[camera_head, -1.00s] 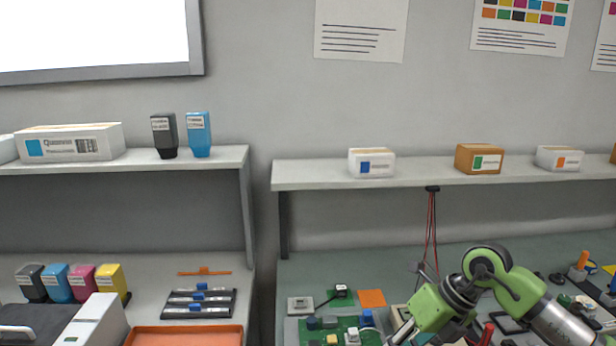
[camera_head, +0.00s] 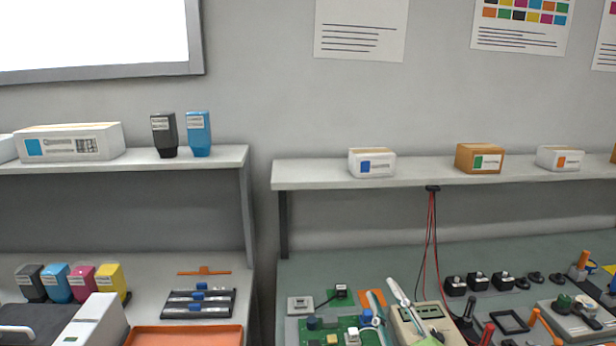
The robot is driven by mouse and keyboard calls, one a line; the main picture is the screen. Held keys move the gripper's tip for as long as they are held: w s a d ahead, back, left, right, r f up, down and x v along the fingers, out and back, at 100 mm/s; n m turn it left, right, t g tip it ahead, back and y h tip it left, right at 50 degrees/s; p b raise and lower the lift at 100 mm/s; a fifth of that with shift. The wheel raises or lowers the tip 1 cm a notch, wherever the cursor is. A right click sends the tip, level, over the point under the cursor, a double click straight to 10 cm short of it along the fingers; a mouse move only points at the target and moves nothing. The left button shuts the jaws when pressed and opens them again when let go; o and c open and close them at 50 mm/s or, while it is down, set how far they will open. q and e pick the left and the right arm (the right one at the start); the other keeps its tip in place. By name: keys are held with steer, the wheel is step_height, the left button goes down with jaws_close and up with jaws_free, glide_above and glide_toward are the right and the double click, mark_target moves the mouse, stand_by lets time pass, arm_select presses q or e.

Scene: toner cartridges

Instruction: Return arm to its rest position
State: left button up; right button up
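Of my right gripper (camera_head: 400,299), only a slim pale grey part shows at the bottom, right of centre, in front of a beige meter. It points up and to the left. The rest of it is below the picture edge, so I cannot tell whether it is open or shut, and I see nothing held. My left gripper and arm are not in view.
The right bench holds a green circuit board (camera_head: 345,330), a beige meter (camera_head: 440,318), black blocks (camera_head: 478,281) and small tools. Cartridges (camera_head: 108,282) and an orange tray (camera_head: 185,336) are on the left. A shelf (camera_head: 430,176) holding boxes runs above the right bench.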

steer(key=s+d+f+m+g+h, duration=0.2)
steer(key=s+d+f+m+g, duration=0.25)
steer(key=s+f, duration=0.55)
steer(key=s+d+f+m+g+h, duration=0.3)
steer(key=s+f+g, duration=0.3)
steer(key=f, duration=0.7)
steer(key=s+a+f+g+y, duration=0.1)
steer(key=s+f+g, duration=0.2)
steer(key=s, duration=0.4)
steer(key=s+a+f+g, duration=0.1)
steer(key=s+f+g, duration=0.2)
steer(key=s, duration=0.4)
step_height(320, 180, down, 27)
steer(key=s, duration=0.2)
steer(key=s+d+f+g, duration=0.1)
steer(key=s+f, duration=0.7)
steer(key=s+d+f+g, duration=0.1)
steer(key=s+d+f, duration=0.1)
steer(key=s+f, duration=0.5)
steer(key=shift+s+d+f, duration=0.25)
steer(key=shift+s+f, duration=0.1)
steer(key=shift+s, duration=0.45)
